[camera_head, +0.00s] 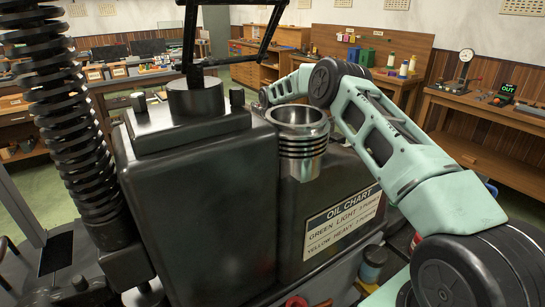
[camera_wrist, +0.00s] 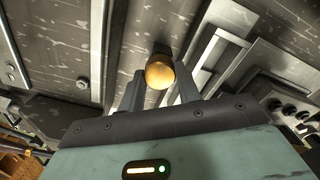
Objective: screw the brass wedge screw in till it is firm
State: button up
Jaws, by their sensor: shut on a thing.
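The brass wedge screw (camera_wrist: 160,72) shows its round, golden head in the wrist view. It sits between the two fingers of my gripper (camera_wrist: 161,86), which is shut on it. The screw's far end meets or lies close to the dark, scuffed metal of the type caster (camera_wrist: 55,40); I cannot tell how deep it sits. In the head view the machine's black body (camera_head: 200,190) fills the middle. My arm reaches over behind the machine there, so the gripper and the screw are hidden.
A steel cylinder (camera_head: 300,145) stands on the machine beside an oil chart plate (camera_head: 342,222). A black coiled column (camera_head: 65,120) rises at the left. Metal rails (camera_wrist: 225,62) lie close right of the fingers in the wrist view. Workbenches (camera_head: 500,120) stand farther back.

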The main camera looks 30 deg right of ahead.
jog(key=m+b, duration=0.1)
jog(key=m, duration=0.2)
jog(key=shift+m, duration=0.3)
jog(key=shift+w+r+m, duration=0.1)
jog(key=shift+r+m, duration=0.05)
jog(key=shift+m, duration=1.55)
jog(key=o, duration=1)
jog(key=shift+c, duration=0.2)
notch_tip(320, 180, up, 17)
jog(key=b, duration=0.1)
jog(key=shift+r+b, duration=0.15)
jog(key=shift+b, duration=0.25)
